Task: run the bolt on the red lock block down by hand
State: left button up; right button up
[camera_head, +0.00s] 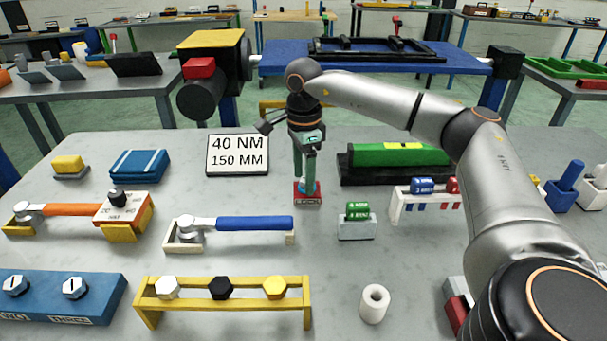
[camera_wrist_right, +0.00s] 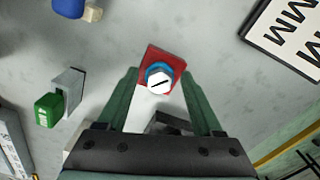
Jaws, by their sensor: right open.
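The red lock block (camera_head: 307,201) sits on the grey table at the middle of the head view. The right wrist view shows the block (camera_wrist_right: 152,57) with its bolt (camera_wrist_right: 158,82), which has a white head with a dark line and a blue ring around it. My right gripper (camera_head: 306,178) points down above the block. Its green fingers (camera_wrist_right: 158,76) are open, one on each side of the bolt head, with gaps visible. I cannot tell how far the bolt is screwed in. My left gripper is not in view.
A sign reading 40 NM 150 MM (camera_head: 238,154) stands behind left. A blue-handled wrench on a stand (camera_head: 240,223) lies front left. A grey holder with a green piece (camera_head: 356,228) is close on the right. A yellow rack with hex heads (camera_head: 190,300) is in front.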

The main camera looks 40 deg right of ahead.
grip_shut()
dwell(0.5)
